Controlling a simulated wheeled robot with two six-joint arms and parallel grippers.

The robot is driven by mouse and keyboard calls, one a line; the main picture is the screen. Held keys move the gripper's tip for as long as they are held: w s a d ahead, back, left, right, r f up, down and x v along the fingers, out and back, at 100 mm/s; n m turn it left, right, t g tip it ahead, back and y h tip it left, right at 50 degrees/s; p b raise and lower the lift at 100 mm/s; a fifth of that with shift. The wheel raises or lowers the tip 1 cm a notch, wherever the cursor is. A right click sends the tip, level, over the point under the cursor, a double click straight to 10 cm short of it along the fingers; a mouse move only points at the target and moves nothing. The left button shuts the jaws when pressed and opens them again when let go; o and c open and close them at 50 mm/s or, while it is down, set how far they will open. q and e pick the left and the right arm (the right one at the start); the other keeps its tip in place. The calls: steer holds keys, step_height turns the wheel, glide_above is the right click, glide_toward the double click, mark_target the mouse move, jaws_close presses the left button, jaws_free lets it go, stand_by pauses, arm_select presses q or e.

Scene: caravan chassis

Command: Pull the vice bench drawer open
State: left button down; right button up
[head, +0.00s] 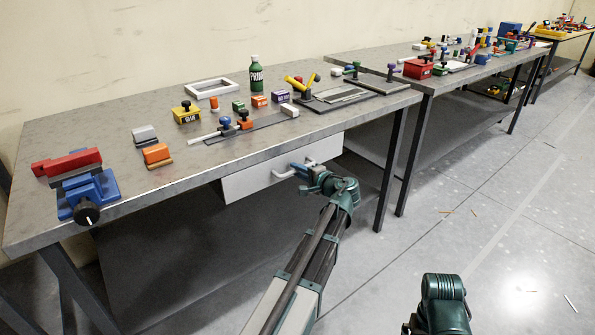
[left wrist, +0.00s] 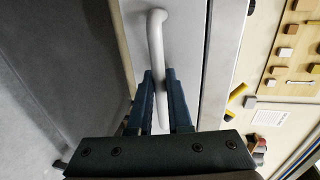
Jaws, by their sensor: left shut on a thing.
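The vice bench (head: 110,145) is a long grey metal-topped table with a blue vice (head: 88,193) at its near left corner. Its drawer (head: 245,184) has a pale grey front under the front edge of the top. The drawer looks shut or nearly so. A white bar handle (head: 284,174) is on the front; in the left wrist view the handle (left wrist: 156,38) runs down between the fingers. My left gripper (head: 302,170) is shut on the handle, one blue finger on each side (left wrist: 160,92). My right gripper's jaws are out of view.
Tools and blocks, a green bottle (head: 257,74) and a white frame (head: 210,88) stand on the bench top. A second cluttered table (head: 420,82) stands to the right. The grey floor (head: 480,215) in front is mostly clear, with a few small sticks.

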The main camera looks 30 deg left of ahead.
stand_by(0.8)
arm_select(q)
steer(key=f+v, duration=0.2)
steer(key=v, duration=1)
steer(key=d+f+v, duration=0.1)
steer(key=f+v, duration=0.2)
steer(key=v, duration=1)
steer(key=shift+s+d+f, duration=0.2)
steer(key=shift+s+d, duration=0.05)
steer(key=shift+s, duration=0.25)
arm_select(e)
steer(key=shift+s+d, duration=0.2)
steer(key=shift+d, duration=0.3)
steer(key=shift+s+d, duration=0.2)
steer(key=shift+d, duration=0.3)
arm_select(q)
steer(key=c, duration=0.8)
jaws_free()
steer(key=shift+c, duration=0.2)
